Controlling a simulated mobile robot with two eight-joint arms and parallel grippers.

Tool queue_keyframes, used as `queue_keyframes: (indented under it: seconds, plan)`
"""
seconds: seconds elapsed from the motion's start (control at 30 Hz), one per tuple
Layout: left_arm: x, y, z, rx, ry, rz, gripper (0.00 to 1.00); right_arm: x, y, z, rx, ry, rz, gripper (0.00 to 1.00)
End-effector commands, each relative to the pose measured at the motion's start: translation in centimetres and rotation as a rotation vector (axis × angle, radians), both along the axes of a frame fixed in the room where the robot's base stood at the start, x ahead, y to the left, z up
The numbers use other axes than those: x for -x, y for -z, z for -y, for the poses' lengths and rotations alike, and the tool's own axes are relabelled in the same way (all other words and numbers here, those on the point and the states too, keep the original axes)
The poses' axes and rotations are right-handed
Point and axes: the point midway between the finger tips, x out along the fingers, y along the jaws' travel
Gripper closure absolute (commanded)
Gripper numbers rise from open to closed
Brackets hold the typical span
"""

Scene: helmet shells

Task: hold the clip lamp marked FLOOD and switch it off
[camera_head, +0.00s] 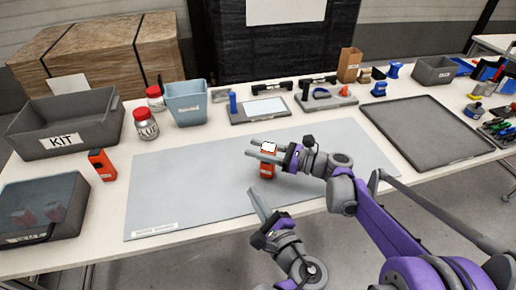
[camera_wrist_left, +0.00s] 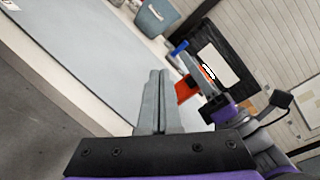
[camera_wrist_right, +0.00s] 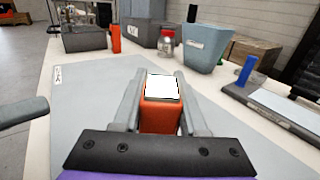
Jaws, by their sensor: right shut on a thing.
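An orange clip lamp (camera_head: 267,171) with a bright white face stands upright over the grey mat, between the fingers of my right gripper (camera_head: 254,148), which is shut on it. The lamp fills the space between the fingers in the right wrist view (camera_wrist_right: 161,117), its white face glowing. It shows partly in the left wrist view (camera_wrist_left: 187,90). No FLOOD marking is readable on it. My left gripper (camera_head: 254,192) is shut and empty, in front of the lamp and apart from it; its fingers lie together in the left wrist view (camera_wrist_left: 158,75). A second orange device (camera_head: 102,165) stands at the left.
A grey KIT bin (camera_head: 85,136), a clear-lidded box (camera_head: 68,225), red-lidded jars (camera_head: 146,128) and a blue-grey bin (camera_head: 186,104) stand at the left. Tool trays (camera_head: 258,109) line the back. The grey mat (camera_head: 195,190) is mostly clear.

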Motion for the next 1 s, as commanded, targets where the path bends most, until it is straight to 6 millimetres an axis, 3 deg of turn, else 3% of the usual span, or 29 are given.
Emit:
queue_keyframes:
  seconds: [0.5, 1.0]
  plan:
    - [-6.4, 0.0, 1.9, 0.001, 0.0, -0.002, 1.0, 0.0, 0.0, 0.0, 0.0, 0.0, 0.0, 1.0]
    - [-7.4, 0.1, 2.2, 0.002, 0.001, -0.003, 1.0, 0.0, 0.0, 0.0, 0.0, 0.0, 0.0, 1.0]
